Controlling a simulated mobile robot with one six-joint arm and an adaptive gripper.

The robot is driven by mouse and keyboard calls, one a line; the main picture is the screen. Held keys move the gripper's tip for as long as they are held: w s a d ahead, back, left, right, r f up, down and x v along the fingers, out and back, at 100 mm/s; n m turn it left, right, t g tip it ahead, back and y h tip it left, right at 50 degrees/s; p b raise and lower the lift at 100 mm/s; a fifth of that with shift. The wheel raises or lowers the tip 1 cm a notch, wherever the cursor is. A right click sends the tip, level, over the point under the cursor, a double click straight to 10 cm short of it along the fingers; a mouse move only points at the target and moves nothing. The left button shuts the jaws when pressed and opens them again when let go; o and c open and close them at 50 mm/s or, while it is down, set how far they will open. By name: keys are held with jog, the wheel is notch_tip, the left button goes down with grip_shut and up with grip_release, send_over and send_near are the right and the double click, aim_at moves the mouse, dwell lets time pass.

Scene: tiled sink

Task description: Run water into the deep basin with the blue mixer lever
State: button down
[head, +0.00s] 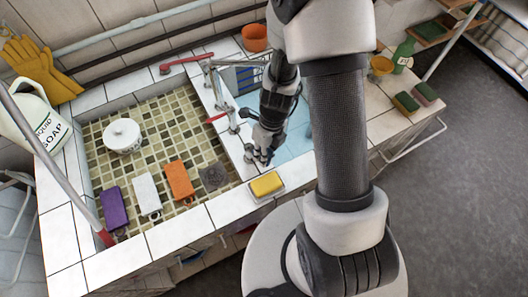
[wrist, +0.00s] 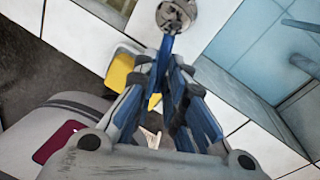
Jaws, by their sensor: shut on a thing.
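The blue mixer lever (wrist: 168,48) sticks out from a round chrome base (wrist: 177,14) on the white tiled rim in the wrist view. My gripper (wrist: 165,75) is shut on the lever, its fingers hiding the lever's outer end. In the head view my gripper (head: 263,152) is low over the rim between the two basins, and I cannot make out the lever there. The deep basin (head: 295,146), lined with light blue tiles, lies just right of my gripper and is partly hidden by my arm. It also shows in the wrist view (wrist: 262,45). I see no running water.
A yellow sponge (head: 267,183) on a small dish sits close to my gripper. A chrome tap (head: 209,75) and red levers (head: 187,62) (head: 217,117) stand left of it.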

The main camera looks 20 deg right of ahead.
jog(key=c, duration=1.7)
grip_release()
jog(key=shift+o, duration=0.2)
notch_tip(320, 180, up, 12)
jog(key=w+d, duration=0.1)
jog(key=d, duration=0.1)
jog(key=shift+f, duration=0.1)
